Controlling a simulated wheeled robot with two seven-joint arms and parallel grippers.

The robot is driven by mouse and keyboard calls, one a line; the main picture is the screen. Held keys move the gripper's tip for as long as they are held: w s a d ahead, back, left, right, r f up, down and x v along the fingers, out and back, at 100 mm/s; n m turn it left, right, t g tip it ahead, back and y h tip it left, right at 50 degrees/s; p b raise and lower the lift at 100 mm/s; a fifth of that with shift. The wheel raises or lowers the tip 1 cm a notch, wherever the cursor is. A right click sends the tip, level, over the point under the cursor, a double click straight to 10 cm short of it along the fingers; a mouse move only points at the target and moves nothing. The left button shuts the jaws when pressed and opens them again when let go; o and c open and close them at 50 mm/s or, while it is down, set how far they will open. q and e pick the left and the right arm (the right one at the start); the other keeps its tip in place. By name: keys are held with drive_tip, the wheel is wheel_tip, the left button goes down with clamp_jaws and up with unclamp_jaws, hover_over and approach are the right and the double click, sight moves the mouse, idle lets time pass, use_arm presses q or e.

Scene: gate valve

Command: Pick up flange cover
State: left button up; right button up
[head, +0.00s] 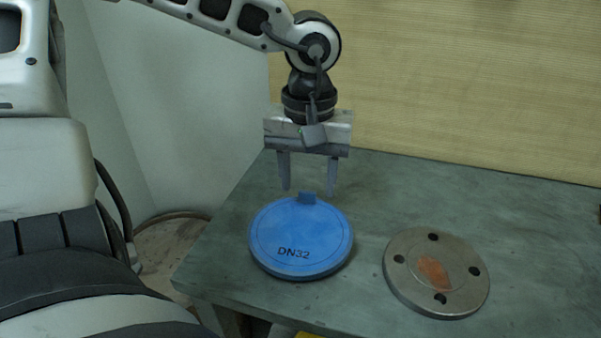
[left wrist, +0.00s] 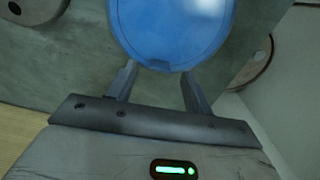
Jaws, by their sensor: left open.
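The flange cover (head: 300,236) is a blue round disc marked DN32, with a small tab (head: 307,198) at its far edge. It lies flat on the grey-green table. My left gripper (head: 308,190) points down above the cover's far edge, its two fingers apart on either side of the tab as the head view shows it. In the left wrist view the blue cover (left wrist: 172,30) lies beyond the two spread fingertips (left wrist: 160,78). Nothing is held between the fingers. I cannot tell the exact height gap. My right gripper is not in view.
A metal flange (head: 436,272) with bolt holes and a rusty patch lies right of the cover, and its edge shows in the left wrist view (left wrist: 38,8). The table (head: 530,240) is clear at right. A yellowish ribbed wall (head: 470,90) stands behind.

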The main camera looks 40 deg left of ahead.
use_arm(q)
drive_tip(key=shift+f, duration=0.7)
drive_tip(key=c, duration=1.1)
drive_tip(key=shift+r, duration=0.2)
